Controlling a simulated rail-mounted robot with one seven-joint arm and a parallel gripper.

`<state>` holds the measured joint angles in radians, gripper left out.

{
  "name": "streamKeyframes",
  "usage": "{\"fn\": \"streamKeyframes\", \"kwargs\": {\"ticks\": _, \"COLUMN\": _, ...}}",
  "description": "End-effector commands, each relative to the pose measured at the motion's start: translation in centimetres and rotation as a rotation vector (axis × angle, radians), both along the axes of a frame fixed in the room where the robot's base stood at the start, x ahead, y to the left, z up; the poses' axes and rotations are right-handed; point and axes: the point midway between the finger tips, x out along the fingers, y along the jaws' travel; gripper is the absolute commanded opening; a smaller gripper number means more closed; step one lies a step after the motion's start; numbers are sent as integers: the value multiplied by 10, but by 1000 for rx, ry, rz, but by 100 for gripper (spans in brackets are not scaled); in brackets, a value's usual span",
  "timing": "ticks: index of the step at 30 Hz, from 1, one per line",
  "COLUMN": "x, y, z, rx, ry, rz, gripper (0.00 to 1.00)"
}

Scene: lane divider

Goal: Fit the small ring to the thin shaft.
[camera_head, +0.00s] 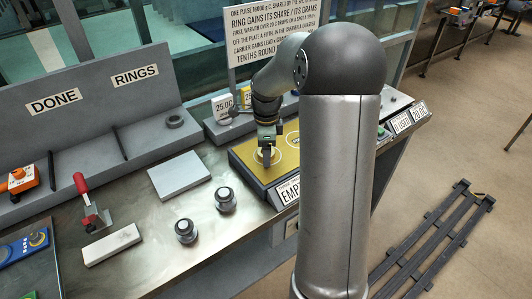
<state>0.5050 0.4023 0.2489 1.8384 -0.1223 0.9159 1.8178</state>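My gripper (267,160) points down at the left pale circle on the yellow plate (247,151). Its fingers are too small to show whether they are open or shut, or whether a ring is between them. A dark ring (174,121) lies on the grey shelf under the word RINGS; its size class is unclear. Two short grey stepped cylinders, one at the right (225,200) and one nearer the front (186,231), stand on the metal bench. I cannot tell which part is the thin shaft.
A grey block (179,175), a pale bar (111,244) and a red-handled clamp (92,204) are on the bench. Bare metal lies between the bar and the cylinders.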

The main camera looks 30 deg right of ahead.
Motion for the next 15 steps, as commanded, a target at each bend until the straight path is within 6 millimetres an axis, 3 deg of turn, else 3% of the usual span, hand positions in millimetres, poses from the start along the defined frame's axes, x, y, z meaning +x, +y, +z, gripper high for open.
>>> {"fn": "streamKeyframes", "kwargs": {"ticks": 1, "x": 0, "y": 0, "z": 0, "rx": 0, "ry": 0, "rz": 0, "gripper": 74}}
{"fn": "streamKeyframes", "kwargs": {"ticks": 6, "x": 0, "y": 0, "z": 0, "rx": 0, "ry": 0, "rz": 0, "gripper": 27}}
{"fn": "streamKeyframes", "kwargs": {"ticks": 7, "x": 0, "y": 0, "z": 0, "rx": 0, "ry": 0, "rz": 0, "gripper": 22}}
{"fn": "streamKeyframes", "kwargs": {"ticks": 9, "x": 0, "y": 0, "z": 1, "rx": 0, "ry": -1, "rz": 0, "gripper": 18}}
{"fn": "streamKeyframes", "kwargs": {"ticks": 15, "x": 0, "y": 0, "z": 1, "rx": 0, "ry": -1, "rz": 0, "gripper": 18}}
